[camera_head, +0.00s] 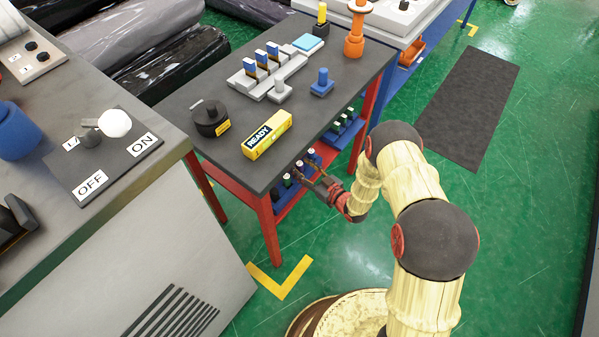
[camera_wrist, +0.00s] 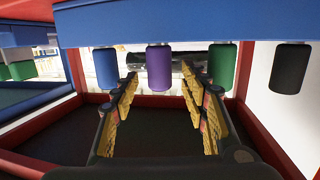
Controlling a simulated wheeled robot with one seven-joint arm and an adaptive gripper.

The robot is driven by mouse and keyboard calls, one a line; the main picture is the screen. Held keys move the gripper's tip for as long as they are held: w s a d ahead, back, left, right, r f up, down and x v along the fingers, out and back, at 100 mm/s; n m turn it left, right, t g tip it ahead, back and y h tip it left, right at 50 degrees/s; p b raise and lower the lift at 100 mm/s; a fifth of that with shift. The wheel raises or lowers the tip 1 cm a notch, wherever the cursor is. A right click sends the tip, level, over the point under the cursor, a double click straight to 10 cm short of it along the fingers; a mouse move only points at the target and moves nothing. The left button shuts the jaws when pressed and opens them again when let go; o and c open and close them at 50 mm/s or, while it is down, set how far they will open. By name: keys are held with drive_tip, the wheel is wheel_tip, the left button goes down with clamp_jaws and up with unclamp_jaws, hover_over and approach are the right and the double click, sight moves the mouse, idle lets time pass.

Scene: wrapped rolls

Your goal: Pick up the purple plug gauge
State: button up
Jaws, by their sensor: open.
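The purple plug gauge (camera_wrist: 159,68) shows in the wrist view as a short cylinder below a blue rail (camera_wrist: 200,28). It is in a row with a blue one (camera_wrist: 106,69), a green one (camera_wrist: 222,67) and a black one (camera_wrist: 288,68). My gripper (camera_wrist: 159,76) is open, its two fingers pointing toward the row. The purple gauge appears between the fingertips, with a gap on each side. In the head view my gripper (camera_head: 310,180) reaches under the dark tabletop from the front right side. I cannot make out the purple gauge there.
The red table frame (camera_head: 266,230) surrounds the low rack, with red bars (camera_wrist: 262,136) close by in the wrist view. The dark tabletop (camera_head: 215,165) overhangs the gripper and holds a yellow READY box (camera_head: 268,135). A grey cabinet (camera_head: 205,245) stands left; green floor is open right.

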drive_tip(key=shift+x, duration=1.05)
drive_tip(key=shift+c, duration=0.3)
clamp_jaws()
